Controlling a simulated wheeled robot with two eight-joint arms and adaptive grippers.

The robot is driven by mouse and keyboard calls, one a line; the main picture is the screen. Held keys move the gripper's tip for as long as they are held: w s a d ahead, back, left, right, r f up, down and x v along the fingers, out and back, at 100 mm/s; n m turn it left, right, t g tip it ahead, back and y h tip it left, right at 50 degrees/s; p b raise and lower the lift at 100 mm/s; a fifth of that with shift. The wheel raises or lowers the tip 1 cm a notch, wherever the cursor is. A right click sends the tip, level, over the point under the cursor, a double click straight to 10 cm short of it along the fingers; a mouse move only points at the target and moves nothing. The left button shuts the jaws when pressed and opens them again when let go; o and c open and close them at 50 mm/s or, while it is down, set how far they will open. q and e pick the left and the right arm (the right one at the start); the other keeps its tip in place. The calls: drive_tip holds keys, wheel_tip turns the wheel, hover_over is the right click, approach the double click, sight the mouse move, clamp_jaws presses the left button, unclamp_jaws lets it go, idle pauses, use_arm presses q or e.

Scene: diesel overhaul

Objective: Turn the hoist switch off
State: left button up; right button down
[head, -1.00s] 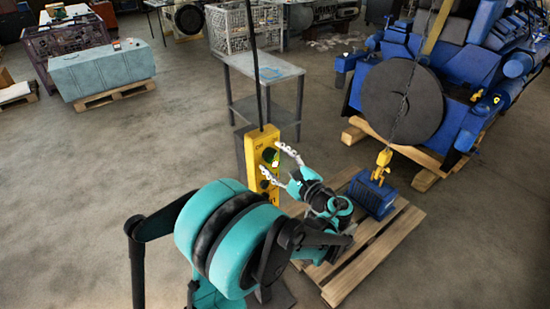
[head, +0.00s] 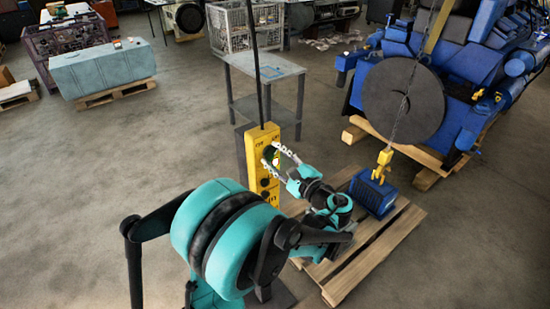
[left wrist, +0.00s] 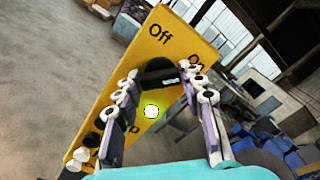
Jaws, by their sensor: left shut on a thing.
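The yellow hoist control box (head: 262,145) hangs upright on a black cable. In the left wrist view its face (left wrist: 165,35) shows the words "Off" and "On" above a dark rotary switch (left wrist: 158,73). My left gripper (head: 272,156) reaches the box from the right. In the left wrist view its fingers (left wrist: 160,88) stand on either side of the switch and are shut on it. A bright greenish light (left wrist: 152,111) shows just below the switch. The switch's exact pointing is hard to tell. My right gripper is not seen.
A blue block (head: 374,193) with a yellow hook (head: 383,160) rests on a wooden pallet (head: 350,272) to the right. A grey table (head: 262,68) stands behind the box. A blue engine (head: 460,65) stands at the back right.

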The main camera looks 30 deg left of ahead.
use_arm(q)
drive_tip(key=n+b, duration=0.2)
drive_tip(key=n, duration=0.2)
drive_tip(key=shift+f, duration=0.15)
drive_tip(key=n+b, duration=0.1)
drive_tip(key=n, duration=0.3)
drive_tip(key=shift+n, duration=0.3)
drive_tip(key=n+b, duration=0.1)
drive_tip(key=n, duration=0.3)
drive_tip(key=shift+f+n+b, duration=0.1)
drive_tip(key=shift+n+b, duration=0.6)
drive_tip(key=shift+n, duration=1.4)
drive_tip(key=o, duration=1.2)
drive_tip(key=shift+c, duration=0.2)
